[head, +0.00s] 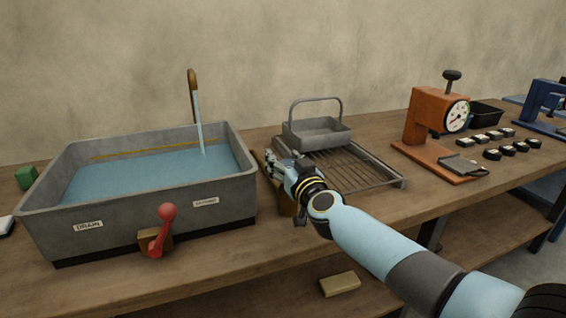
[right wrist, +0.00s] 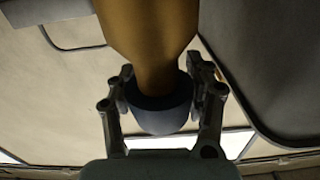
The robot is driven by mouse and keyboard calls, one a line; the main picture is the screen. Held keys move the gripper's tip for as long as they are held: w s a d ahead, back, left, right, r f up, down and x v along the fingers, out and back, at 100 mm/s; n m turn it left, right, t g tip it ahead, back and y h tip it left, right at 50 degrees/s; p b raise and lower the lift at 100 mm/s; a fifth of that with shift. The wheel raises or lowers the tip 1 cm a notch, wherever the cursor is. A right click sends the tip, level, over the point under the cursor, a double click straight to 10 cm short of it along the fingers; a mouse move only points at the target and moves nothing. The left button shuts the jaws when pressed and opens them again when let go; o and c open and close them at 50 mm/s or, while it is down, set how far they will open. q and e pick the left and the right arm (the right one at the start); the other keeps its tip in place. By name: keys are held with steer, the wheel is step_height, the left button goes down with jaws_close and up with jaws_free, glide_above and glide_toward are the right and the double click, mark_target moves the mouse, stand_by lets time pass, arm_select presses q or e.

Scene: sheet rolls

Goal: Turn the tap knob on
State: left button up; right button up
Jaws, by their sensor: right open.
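A brown, curved tap spout (head: 193,85) rises behind the grey basin (head: 150,206), and a stream of water (head: 200,127) falls from it into the basin. A red lever with a ball end (head: 167,213) sits on a brass-coloured block at the basin's front. My right gripper (head: 270,165) is just right of the basin. In the right wrist view its open fingers (right wrist: 165,90) stand on both sides of a tan-brown piece with a dark round end (right wrist: 162,108). Whether this is the tap knob, or whether the fingers touch it, I cannot tell. My left gripper is not in view.
A wire rack (head: 377,174) with a grey handled tray (head: 317,133) stands right of my gripper. An orange press with a dial (head: 416,129) and several small dark pieces are further right. A green block (head: 26,177) lies left. A tan block (head: 340,284) is on the lower shelf.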

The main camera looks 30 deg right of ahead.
steer(key=shift+w+d, duration=0.1)
steer(key=shift+w, duration=0.3)
steer(key=c, duration=1)
steer(key=shift+w+f, duration=0.1)
jaws_close()
steer(key=shift+f, duration=0.15)
